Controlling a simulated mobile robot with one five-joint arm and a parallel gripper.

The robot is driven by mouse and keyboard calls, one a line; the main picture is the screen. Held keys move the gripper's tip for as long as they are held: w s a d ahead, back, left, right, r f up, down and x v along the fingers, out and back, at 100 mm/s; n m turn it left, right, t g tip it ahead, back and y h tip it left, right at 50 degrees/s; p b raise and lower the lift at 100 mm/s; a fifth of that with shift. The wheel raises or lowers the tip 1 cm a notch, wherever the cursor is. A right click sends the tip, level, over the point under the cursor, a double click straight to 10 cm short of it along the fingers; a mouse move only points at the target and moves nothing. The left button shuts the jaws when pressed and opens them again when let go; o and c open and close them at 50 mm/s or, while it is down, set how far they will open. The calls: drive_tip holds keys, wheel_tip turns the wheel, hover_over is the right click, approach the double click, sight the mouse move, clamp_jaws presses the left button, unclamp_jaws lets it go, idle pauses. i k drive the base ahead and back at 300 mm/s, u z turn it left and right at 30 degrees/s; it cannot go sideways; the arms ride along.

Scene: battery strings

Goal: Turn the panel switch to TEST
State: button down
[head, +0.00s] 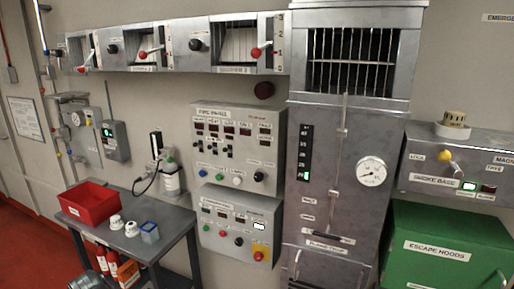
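A grey wall panel (238,150), whose label seems to read "Fire panel", is in the middle of the head view. It carries dark red displays and small black sliders. Along its lower part are blue, green and white buttons and a black knob (258,176) at the lower right. The knob's pointing direction and any TEST marking are too small to read. A second grey panel (240,222) hangs below, with a lit display, coloured buttons and a dark knob (238,241). My gripper is not in view.
A grey side table (175,213) at lower left bears a red bin (88,203), white detectors and a blue box. A tall metal cabinet (335,200) with a gauge stands right of the panels. A green cabinet (445,250) is at the right. The space before the panels looks clear.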

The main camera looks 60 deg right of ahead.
sight(258, 177)
drive_tip(key=z, duration=1.15)
drive_tip(key=k, duration=1.35)
drive_tip(key=u, duration=0.5)
drive_tip(key=i, duration=1.55)
drive_tip(key=u, duration=0.9)
